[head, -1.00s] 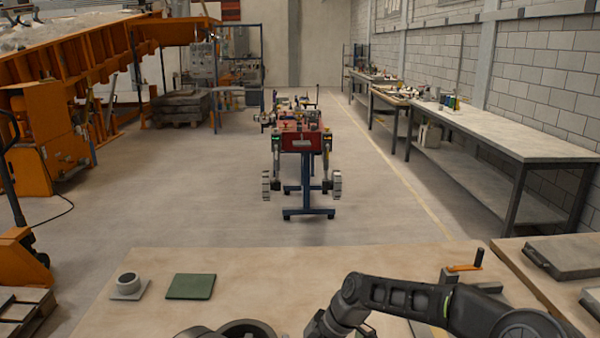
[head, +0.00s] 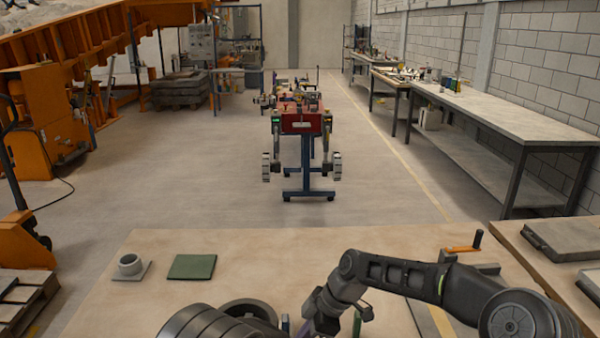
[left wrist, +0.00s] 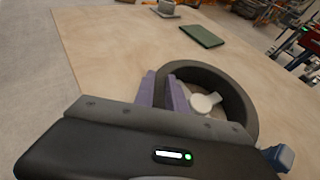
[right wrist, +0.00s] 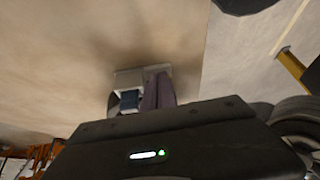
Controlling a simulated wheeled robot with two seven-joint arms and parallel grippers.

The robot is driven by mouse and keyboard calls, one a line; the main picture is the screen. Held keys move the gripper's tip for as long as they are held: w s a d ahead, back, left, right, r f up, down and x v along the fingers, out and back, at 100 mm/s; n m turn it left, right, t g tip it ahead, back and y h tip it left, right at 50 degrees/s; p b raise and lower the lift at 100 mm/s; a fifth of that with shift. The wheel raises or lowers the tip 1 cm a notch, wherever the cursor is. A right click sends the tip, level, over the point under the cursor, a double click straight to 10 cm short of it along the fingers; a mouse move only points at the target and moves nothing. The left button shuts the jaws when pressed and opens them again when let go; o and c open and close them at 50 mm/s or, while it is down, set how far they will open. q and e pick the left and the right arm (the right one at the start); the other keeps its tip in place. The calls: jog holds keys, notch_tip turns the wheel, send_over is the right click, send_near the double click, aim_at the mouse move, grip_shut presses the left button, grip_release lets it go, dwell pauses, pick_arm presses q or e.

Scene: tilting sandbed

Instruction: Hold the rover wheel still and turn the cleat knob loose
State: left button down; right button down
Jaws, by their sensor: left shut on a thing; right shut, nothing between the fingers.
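The rover wheel is a dark, wide ring (left wrist: 240,92) on the table in the left wrist view. Part of it shows at the bottom of the head view (head: 262,309), behind my left arm. A pale round knob (left wrist: 206,103) sits inside the ring; I cannot tell for certain that it is the cleat knob. My left gripper (left wrist: 164,90) is shut on the wheel's rim, one purple finger on each side. My right gripper (right wrist: 157,88) is shut and empty, beside a small grey block with a dark blue part (right wrist: 129,97). In the head view it is right of the wheel.
An orange crank handle (head: 461,248) stands behind my right arm. A rover on a blue stand (head: 303,125) is beyond the table. The table's back middle is clear.

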pick_arm(q)
jog(key=shift+d, duration=0.25)
pick_arm(e)
jog(key=shift+w+a+r, duration=0.1)
jog(key=shift+w+a, duration=0.15)
jog(key=shift+d, duration=0.15)
pick_arm(q)
jog(key=shift+a, duration=0.1)
pick_arm(e)
jog(key=shift+w+d, duration=0.1)
jog(key=shift+d, duration=0.25)
pick_arm(q)
jog(key=shift+a, duration=0.1)
pick_arm(e)
notch_tip(320, 180, up, 6)
jog(key=shift+f, duration=0.1)
dwell(0.5)
pick_arm(q)
jog(key=c, duration=1.3)
grip_release()
